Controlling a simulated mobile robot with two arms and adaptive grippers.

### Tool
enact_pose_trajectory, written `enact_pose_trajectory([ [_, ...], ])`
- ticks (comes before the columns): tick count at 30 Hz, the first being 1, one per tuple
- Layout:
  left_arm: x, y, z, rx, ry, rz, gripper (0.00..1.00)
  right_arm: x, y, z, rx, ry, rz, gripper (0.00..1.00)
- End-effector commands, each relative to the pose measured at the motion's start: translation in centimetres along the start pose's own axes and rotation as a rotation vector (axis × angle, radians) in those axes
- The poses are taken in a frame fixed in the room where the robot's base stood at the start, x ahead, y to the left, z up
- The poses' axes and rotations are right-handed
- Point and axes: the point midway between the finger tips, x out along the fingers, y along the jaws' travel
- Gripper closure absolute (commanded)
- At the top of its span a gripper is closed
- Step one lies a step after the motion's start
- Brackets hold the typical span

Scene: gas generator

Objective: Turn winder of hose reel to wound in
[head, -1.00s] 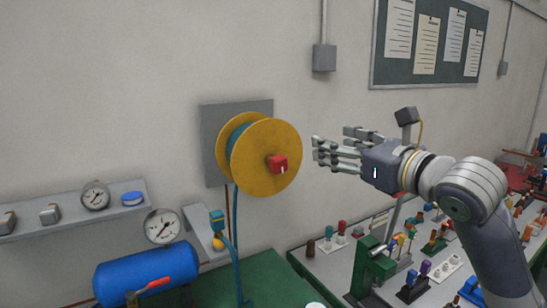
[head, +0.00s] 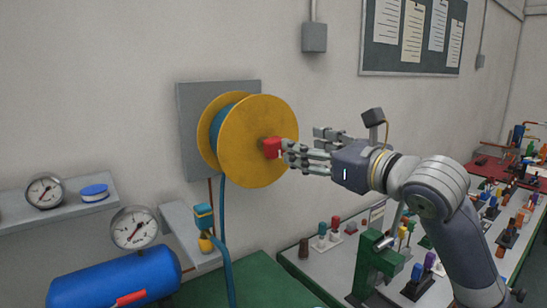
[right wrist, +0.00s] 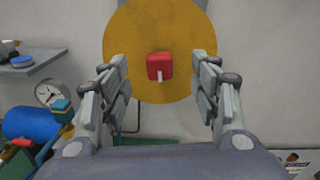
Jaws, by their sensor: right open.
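The hose reel (head: 245,165) is a yellow drum with blue hose wound on it, fixed to a grey wall plate (head: 190,125). Its winder is a red knob (head: 271,147) with a small white mark, at the centre of the yellow disc. In the right wrist view the red knob (right wrist: 160,66) lies between and beyond the open fingers. My right gripper (head: 290,155) points left at the knob, its fingertips very close to it; I cannot tell whether they touch. In the right wrist view my right gripper (right wrist: 160,95) holds nothing. My left gripper is not in view.
A blue tank (head: 110,283) with a pressure gauge (head: 134,228) stands at lower left. A grey shelf (head: 60,215) is on the wall above it. A blue hose (head: 222,225) hangs below the reel. A bench (head: 330,260) with several coloured parts lies under my right arm.

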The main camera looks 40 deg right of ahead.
Motion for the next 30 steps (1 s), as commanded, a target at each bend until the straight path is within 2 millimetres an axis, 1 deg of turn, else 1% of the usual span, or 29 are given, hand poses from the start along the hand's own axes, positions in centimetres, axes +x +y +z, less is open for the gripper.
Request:
enact_pose_trajectory([
  [1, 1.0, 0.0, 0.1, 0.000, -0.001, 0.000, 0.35, 0.0, 0.2, -1.0, 0.000, 0.000, 0.000, 0.43],
  [2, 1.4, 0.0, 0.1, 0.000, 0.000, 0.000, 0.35, 0.0, 0.2, -1.4, 0.000, 0.000, 0.000, 0.43],
  [6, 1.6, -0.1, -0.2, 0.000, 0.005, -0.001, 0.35, 0.2, 0.2, -1.6, 0.001, 0.000, 0.000, 0.43],
  [10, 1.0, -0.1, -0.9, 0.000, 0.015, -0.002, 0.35, 1.2, 0.2, -1.4, 0.001, 0.002, 0.000, 0.43],
  [14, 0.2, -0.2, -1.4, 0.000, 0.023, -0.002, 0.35, 2.9, 0.2, -1.3, -0.001, 0.003, 0.001, 0.43],
  [24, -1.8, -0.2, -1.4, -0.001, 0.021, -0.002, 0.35, 7.8, 0.2, -1.2, 0.001, 0.001, 0.001, 0.43],
  [30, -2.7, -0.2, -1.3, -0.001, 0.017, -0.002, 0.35, 9.8, 0.2, -1.3, 0.002, 0.000, 0.000, 0.43],
])
